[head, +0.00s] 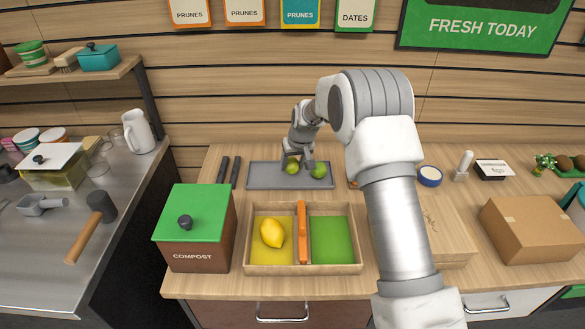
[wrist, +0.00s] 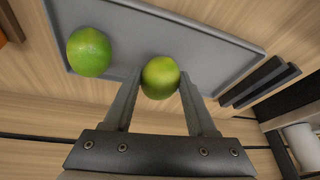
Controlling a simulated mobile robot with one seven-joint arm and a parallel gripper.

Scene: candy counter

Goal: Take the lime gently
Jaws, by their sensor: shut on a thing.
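My gripper (wrist: 160,100) is shut on a yellow-green lime (wrist: 160,77), one finger on each side of it. In the head view this lime (head: 292,168) is partly hidden by the gripper, over the grey tray (head: 262,181). I cannot tell whether it touches the tray. A second, greener lime (head: 318,171) is on the tray just to the right; it also shows at the left of the wrist view (wrist: 89,52), apart from my fingers.
In front stands a wooden box with a lemon (head: 272,232) in its yellow left compartment, an orange divider (head: 302,232) and an empty green right compartment (head: 331,240). A compost bin (head: 197,245) stands left of it. A cardboard box (head: 530,228) is at the right.

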